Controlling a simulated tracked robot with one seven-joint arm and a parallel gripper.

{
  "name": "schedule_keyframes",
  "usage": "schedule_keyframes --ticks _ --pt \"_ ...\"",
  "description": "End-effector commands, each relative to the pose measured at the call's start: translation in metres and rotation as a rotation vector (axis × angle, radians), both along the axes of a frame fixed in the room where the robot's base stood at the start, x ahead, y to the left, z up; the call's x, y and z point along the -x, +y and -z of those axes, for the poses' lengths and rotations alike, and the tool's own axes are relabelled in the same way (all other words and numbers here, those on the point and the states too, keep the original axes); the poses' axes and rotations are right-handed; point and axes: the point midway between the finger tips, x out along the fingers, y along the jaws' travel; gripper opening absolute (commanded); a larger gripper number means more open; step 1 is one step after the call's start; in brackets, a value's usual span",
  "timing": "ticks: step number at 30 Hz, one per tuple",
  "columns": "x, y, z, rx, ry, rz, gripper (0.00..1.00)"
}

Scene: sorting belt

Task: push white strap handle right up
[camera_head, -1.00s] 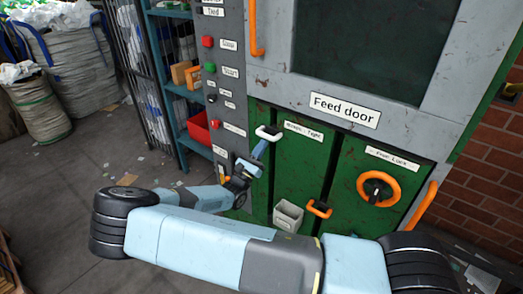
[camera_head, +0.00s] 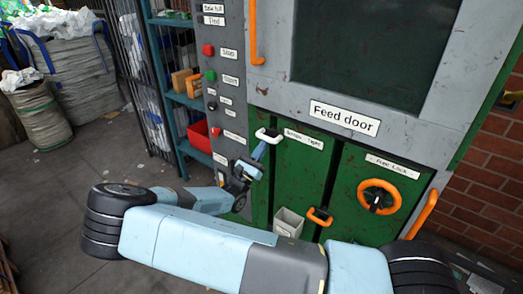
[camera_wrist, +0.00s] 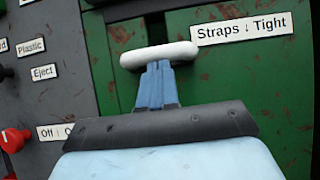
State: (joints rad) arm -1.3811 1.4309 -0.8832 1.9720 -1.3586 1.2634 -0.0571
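The white strap handle (camera_head: 268,135) is a short rounded bar on the upper left of the green panel, left of the "Straps ↓ Tight" label (camera_head: 304,138). In the wrist view the white bar (camera_wrist: 160,53) lies nearly level, close above my fingertips. My gripper (camera_head: 262,150) is just below the handle, with its blue fingers (camera_wrist: 156,84) together and pointing up at the bar's underside. The fingers look shut with nothing between them. They overlap the bar's lower edge in view; I cannot tell whether they touch it.
An orange handle (camera_head: 320,216) and a grey bin (camera_head: 288,222) are lower on the green panel. An orange ring knob (camera_head: 379,197) is to the right. A grey control column with buttons (camera_head: 209,75) and a red lever (camera_wrist: 13,139) stand left of the handle.

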Motion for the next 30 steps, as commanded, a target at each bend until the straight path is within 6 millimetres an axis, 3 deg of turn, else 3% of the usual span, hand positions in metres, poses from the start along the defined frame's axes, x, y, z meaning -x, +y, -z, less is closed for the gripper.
schedule_keyframes --ticks 7,15,24,30 --pt "0.005 0.004 0.042 0.001 0.009 0.002 0.0" --pt "0.042 0.033 0.07 -0.001 0.011 0.002 0.0" --pt "0.066 0.051 0.09 -0.002 0.01 0.005 0.0" --pt "0.069 0.053 0.093 -0.003 0.009 0.007 0.0"
